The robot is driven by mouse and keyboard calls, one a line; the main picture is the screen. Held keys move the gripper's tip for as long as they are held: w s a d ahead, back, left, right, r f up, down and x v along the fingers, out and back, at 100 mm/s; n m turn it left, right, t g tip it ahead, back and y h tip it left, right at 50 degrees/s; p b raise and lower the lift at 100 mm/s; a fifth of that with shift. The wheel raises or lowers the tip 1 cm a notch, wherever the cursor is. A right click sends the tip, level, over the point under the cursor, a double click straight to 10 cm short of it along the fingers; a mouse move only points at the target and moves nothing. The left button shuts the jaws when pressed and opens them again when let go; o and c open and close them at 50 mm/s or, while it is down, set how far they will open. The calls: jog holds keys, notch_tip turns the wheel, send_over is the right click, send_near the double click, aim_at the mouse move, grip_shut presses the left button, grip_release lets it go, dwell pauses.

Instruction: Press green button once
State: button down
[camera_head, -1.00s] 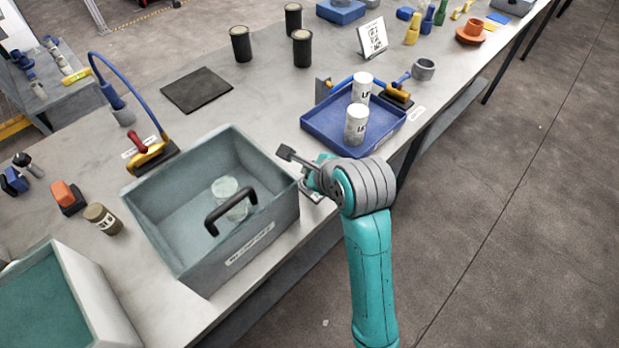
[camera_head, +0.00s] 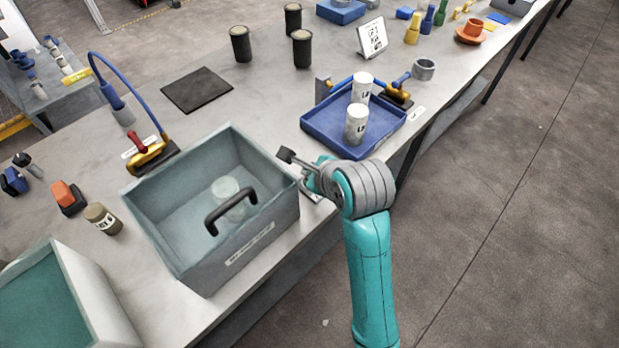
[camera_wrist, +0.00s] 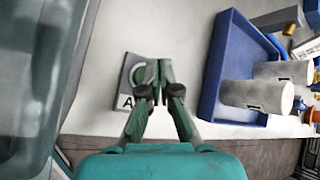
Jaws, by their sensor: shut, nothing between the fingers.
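A small grey plate (camera_wrist: 127,95) with a letter A lies on the table and carries a round green button (camera_wrist: 140,74), partly covered by my fingers in the wrist view. My gripper (camera_wrist: 158,66) is shut and empty, its fingertips together over the button's right part in that view. I cannot tell whether the tips touch it. In the head view part of the plate (camera_head: 311,196) shows beneath my wrist, between the grey bin and the blue tray; the button and fingertips are hidden there by my arm.
The grey-green bin (camera_head: 222,272) with a black handle stands close to the left of my gripper. The blue tray (camera_head: 318,136) with two white canisters (camera_head: 356,124) is to the right and behind. The wrist view shows the bin wall (camera_wrist: 62,75) and tray (camera_wrist: 212,75) on either side.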

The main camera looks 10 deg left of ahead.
jog(key=shift+f, duration=0.1)
dwell(0.5)
jog(key=shift+f, duration=0.3)
jog(key=shift+f, duration=0.55)
dwell(0.8)
jog(key=shift+r, duration=0.95)
jog(key=shift+r, duration=0.1)
jog(key=shift+r, duration=2.45)
